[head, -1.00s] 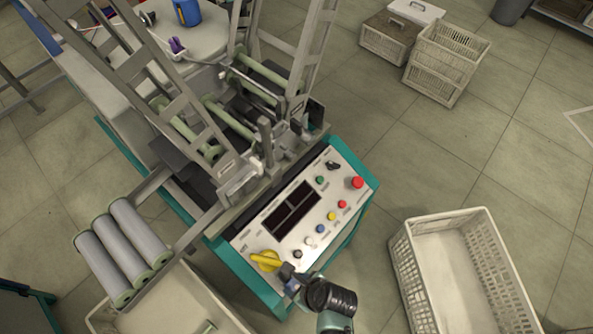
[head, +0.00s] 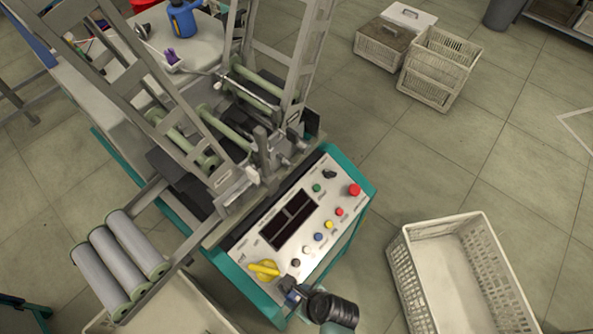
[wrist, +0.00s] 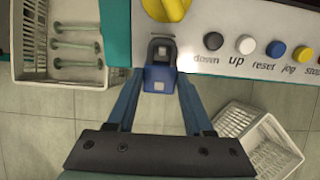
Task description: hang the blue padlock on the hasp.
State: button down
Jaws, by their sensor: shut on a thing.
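The blue padlock (wrist: 160,78) is between the fingertips of my gripper (wrist: 158,84) in the wrist view, its dark shackle pointing toward the control panel (wrist: 215,62). The shackle end overlaps the panel edge below the yellow rotary knob (wrist: 166,5). I cannot make out the hasp apart from the dark shackle, nor tell whether the two touch.
Push buttons, including a white one (wrist: 245,44) and a blue one (wrist: 275,49), lie right of the padlock. A white crate (head: 402,262) stands on the floor at right. A tray (wrist: 62,82) with green-ended bobbins is at left. Open floor lies between.

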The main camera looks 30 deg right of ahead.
jog(key=shift+s+f, duration=0.1)
jog(key=shift+s, duration=0.05)
jog(key=shift+c, duration=1.1)
grip_release()
jog(key=p+v, duration=0.2)
jog(key=v, duration=1.1)
jog(key=shift+p, duration=0.35)
